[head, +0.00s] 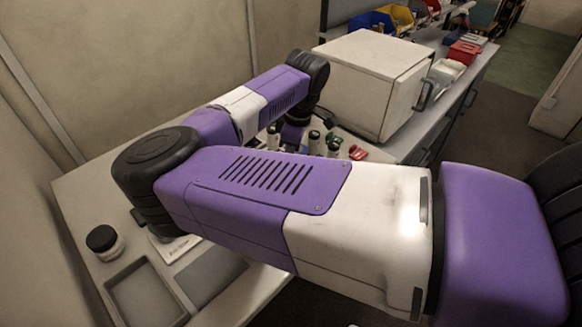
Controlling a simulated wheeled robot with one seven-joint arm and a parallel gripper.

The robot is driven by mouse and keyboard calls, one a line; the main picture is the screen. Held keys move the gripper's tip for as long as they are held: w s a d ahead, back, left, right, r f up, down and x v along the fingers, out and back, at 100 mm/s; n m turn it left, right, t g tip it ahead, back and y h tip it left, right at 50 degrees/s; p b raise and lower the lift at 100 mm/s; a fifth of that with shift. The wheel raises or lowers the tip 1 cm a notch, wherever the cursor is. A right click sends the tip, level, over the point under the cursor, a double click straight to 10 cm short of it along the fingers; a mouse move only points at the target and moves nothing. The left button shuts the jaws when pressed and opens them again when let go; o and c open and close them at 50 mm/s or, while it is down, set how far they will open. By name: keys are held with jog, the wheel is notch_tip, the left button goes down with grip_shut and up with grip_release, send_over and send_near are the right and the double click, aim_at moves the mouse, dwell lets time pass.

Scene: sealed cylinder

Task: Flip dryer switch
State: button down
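A white box-shaped appliance (365,75), which may be the dryer, stands on the bench at the back, right of the middle. A dark handle (425,95) shows on its right side. I cannot make out a switch on it. My purple and white arm crosses the picture and bends back toward the appliance. Its wrist end is left of the appliance and points down. My gripper's fingers are hidden behind my nearer arm link, so I cannot see whether they touch anything.
A black-lidded jar (104,242) and a grey tray (148,297) are at front left. Coloured bins (372,22) and a red box (462,52) lie behind. Floor is open at right.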

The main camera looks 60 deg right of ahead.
jog(key=shift+f+b, duration=0.5)
jog(key=shift+f, duration=0.05)
jog(key=shift+r, duration=0.1)
jog(key=shift+r+p, duration=1.3)
jog(key=shift+r, duration=2.1)
